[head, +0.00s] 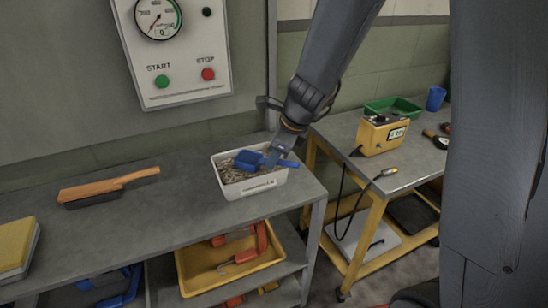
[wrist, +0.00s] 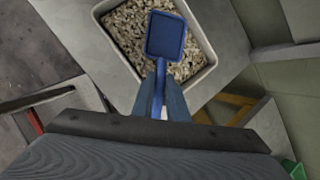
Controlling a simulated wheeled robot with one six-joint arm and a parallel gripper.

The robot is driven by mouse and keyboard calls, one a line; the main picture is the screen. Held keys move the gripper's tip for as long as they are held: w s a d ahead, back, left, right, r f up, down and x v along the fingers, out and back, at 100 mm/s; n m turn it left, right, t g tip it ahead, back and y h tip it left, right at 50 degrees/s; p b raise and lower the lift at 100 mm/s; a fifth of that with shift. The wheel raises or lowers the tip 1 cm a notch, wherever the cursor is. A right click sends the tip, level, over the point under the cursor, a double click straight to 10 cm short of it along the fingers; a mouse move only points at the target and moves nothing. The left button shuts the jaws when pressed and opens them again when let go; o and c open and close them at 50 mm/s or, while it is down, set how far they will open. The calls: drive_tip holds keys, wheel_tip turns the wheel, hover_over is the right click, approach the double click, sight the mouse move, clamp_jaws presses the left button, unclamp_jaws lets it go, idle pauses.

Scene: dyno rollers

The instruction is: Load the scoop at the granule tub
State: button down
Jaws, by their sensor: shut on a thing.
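A blue scoop (head: 250,159) is in my gripper (head: 280,157), above the white granule tub (head: 249,190). In the wrist view the scoop (wrist: 166,36) points away from me, with its handle between the two fingers of my gripper (wrist: 160,92). Its pan looks empty. The tub (wrist: 205,23) holds grey-beige granules (wrist: 122,25), which show around the scoop. I cannot tell whether the scoop touches the granules. The tub stands on the right end of the grey bench, with a label on its front.
A wooden-handled brush (head: 108,187) and a yellow book-like object (head: 15,246) lie on the bench (head: 160,225) to the left. A yellow device (head: 380,135) and a green tray (head: 393,107) stand on the right table. A control panel (head: 178,50) is behind.

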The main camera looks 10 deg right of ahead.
idle(0.3)
wheel_tip(320, 180, up, 7)
drive_tip(key=p, duration=0.8)
drive_tip(key=shift+d, duration=0.1)
idle(0.6)
